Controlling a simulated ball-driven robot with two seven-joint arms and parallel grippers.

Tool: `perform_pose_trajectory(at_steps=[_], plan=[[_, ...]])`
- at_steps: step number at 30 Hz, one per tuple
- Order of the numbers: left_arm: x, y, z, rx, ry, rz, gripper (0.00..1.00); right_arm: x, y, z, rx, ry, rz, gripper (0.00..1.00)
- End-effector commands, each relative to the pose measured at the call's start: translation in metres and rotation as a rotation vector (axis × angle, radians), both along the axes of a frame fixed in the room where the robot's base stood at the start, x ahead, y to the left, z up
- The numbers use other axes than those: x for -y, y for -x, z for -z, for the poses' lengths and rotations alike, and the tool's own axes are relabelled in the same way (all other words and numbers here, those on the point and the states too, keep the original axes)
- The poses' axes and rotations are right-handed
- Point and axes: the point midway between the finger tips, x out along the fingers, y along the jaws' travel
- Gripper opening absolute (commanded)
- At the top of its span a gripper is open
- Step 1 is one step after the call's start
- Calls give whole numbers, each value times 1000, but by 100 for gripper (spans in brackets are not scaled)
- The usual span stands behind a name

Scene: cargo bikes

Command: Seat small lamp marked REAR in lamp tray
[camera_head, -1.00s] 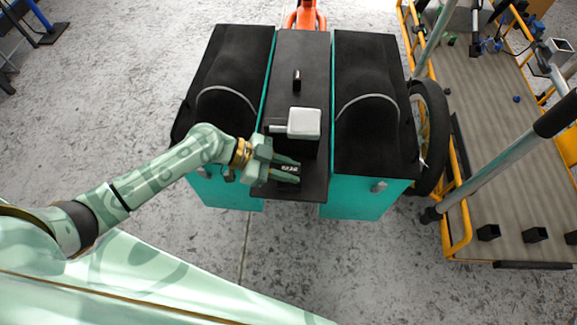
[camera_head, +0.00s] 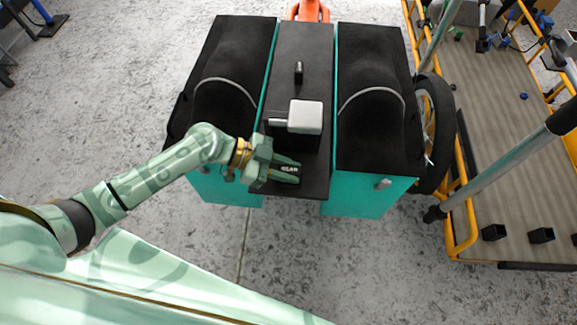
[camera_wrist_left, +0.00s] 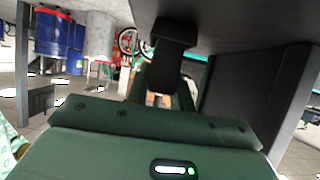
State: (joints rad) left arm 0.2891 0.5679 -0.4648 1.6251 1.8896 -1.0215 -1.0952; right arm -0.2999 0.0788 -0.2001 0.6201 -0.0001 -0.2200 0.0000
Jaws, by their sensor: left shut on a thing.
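A small black lamp with white lettering that seems to read REAR (camera_head: 290,168) is at the near end of the bike's black rear deck. My left gripper (camera_head: 287,170) is shut around it, with a green finger on either side. From above I cannot tell whether the lamp touches the deck. In the left wrist view a dark block (camera_wrist_left: 175,45) shows ahead of my green gripper body, close under a dark surface. I cannot make out the lamp tray clearly; the gripper hides part of the deck there. My right gripper is not in view.
A silver-grey box (camera_head: 304,117) stands on the deck just beyond the gripper, and a small black upright piece (camera_head: 298,72) farther back. Teal panniers with black tops (camera_head: 374,130) flank the deck. A yellow-railed cart (camera_head: 510,170) stands at the right.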

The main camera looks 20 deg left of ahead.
Motion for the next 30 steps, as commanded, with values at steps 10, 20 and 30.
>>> perform_pose_trajectory(at_steps=[10,20,30], plan=[[0,0,4,0,0,0,49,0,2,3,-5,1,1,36],[0,0,4,0,0,0,49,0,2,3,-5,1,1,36],[-37,11,-17,1,-4,-1,49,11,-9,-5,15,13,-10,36]])
